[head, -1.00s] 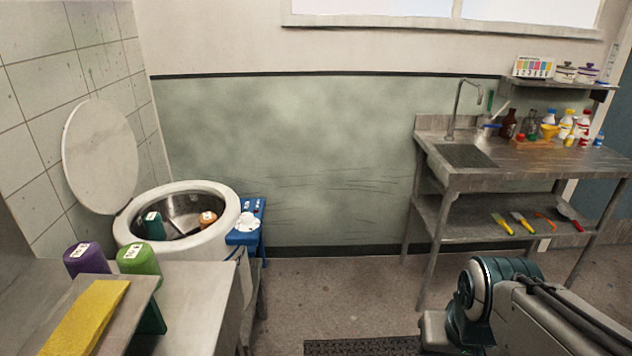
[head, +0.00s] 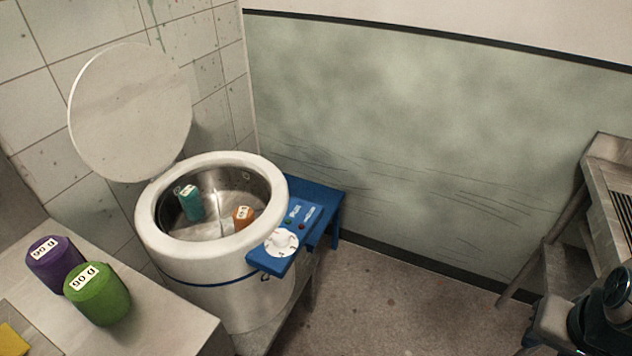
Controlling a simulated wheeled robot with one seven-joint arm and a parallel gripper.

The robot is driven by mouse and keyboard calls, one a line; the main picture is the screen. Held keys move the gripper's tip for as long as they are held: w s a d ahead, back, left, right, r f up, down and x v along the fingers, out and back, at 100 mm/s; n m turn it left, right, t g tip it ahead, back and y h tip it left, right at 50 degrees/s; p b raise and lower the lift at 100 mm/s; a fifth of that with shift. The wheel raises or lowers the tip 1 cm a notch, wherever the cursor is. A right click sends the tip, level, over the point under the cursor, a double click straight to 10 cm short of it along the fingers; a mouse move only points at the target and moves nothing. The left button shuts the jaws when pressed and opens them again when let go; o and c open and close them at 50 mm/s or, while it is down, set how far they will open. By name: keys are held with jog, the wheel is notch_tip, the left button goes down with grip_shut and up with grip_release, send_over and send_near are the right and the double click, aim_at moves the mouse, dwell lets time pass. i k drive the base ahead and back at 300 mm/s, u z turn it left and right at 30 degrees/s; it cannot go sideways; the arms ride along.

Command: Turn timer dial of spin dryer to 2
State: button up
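The white spin dryer (head: 222,278) stands at the left of centre with its round lid (head: 132,112) raised. A teal labelled object (head: 190,205) and an orange labelled object (head: 243,217) are inside its metal drum. A blue control panel (head: 318,208) is attached at its right side. The white timer dial (head: 281,243) sits on the panel's near end; its marks are too small to read. Part of my arm shows at the lower right edge, well apart from the dial. My gripper's fingers are not visible.
A purple container (head: 54,262) and a green container (head: 97,294) stand on a metal table (head: 172,318) at the lower left. A metal sink bench (head: 610,165) is at the right edge. The floor (head: 390,300) between dryer and bench is clear.

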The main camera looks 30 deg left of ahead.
aim_at(280, 236)
jog(key=u, duration=0.75)
jog(key=i, duration=0.9)
jog(key=u, duration=1.25)
jog(key=i, duration=0.25)
jog(key=u, duration=0.1)
